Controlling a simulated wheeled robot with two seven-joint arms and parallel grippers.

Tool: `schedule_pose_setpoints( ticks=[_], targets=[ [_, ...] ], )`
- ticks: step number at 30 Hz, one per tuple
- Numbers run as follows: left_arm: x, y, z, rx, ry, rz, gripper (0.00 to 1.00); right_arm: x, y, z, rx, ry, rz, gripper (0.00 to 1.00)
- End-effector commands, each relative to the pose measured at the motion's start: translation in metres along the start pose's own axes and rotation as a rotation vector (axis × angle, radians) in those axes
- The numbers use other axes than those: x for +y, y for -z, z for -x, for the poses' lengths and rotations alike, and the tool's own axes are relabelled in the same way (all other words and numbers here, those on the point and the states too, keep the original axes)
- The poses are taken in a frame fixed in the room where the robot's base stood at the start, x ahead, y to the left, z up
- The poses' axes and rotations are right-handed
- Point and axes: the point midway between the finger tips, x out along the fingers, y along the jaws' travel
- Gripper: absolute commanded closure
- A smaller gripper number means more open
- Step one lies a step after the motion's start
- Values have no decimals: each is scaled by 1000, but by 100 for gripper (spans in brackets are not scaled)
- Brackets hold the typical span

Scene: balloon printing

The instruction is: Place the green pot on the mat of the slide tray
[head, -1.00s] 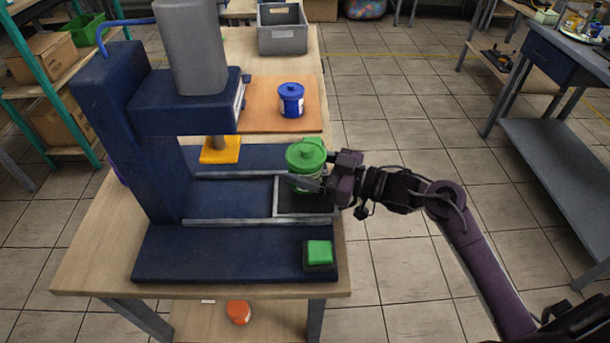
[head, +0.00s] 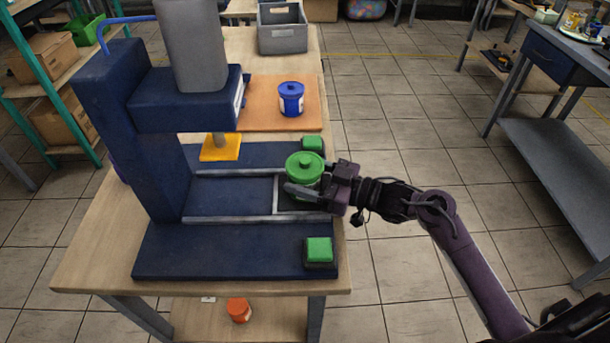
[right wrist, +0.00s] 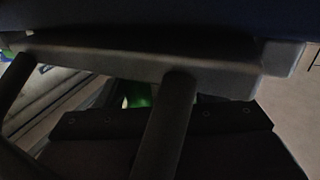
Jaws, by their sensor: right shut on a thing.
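The green pot (head: 304,167) with its round lid is upright at the slide tray (head: 277,194) of the blue press. My right gripper (head: 303,187) is shut on the pot from the right side, low over the tray. The dark mat of the tray is mostly hidden under the pot and gripper, so I cannot tell whether the pot's base touches it. The right wrist view is dark, with a small green patch of the pot (right wrist: 138,100) showing behind a finger. My left gripper is not in view.
The blue press (head: 120,130) stands on the wooden table, its yellow stamp plate (head: 221,153) left of the pot. Green buttons (head: 319,250) (head: 312,143) sit on either side of the tray. A blue pot (head: 291,104) stands on an orange board (head: 262,112) behind. A grey crate (head: 283,38) is farther back.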

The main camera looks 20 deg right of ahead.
Motion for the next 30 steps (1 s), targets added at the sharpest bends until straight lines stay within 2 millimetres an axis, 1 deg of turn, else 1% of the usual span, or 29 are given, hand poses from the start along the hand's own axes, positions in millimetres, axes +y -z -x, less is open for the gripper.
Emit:
schedule_pose_setpoints(
  ticks=[1, 3, 4, 9, 17, 20, 22, 23, 25, 30],
  targets=[
    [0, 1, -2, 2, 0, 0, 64, -3, -13, 1, -18, 3, -19, 70],
    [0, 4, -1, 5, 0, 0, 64, -4, -14, 1, -21, 4, -22, 70],
    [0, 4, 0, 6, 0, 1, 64, -4, -16, 1, -24, 5, -24, 35],
    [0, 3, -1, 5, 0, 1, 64, -6, -18, 1, -27, 9, -28, 15],
    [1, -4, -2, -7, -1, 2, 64, -6, -18, 1, -28, 8, -29, 15],
    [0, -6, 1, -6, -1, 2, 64, -6, -11, 1, -27, 9, -28, 15],
    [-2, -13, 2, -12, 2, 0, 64, -6, -1, 0, -26, 9, -28, 15],
    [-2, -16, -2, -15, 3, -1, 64, -5, -7, 7, -30, 7, -30, 15],
    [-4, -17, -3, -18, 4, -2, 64, -4, -7, 22, -30, 4, -27, 15],
    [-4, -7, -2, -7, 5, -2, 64, -4, -3, 62, -25, 5, -22, 15]
  ],
)
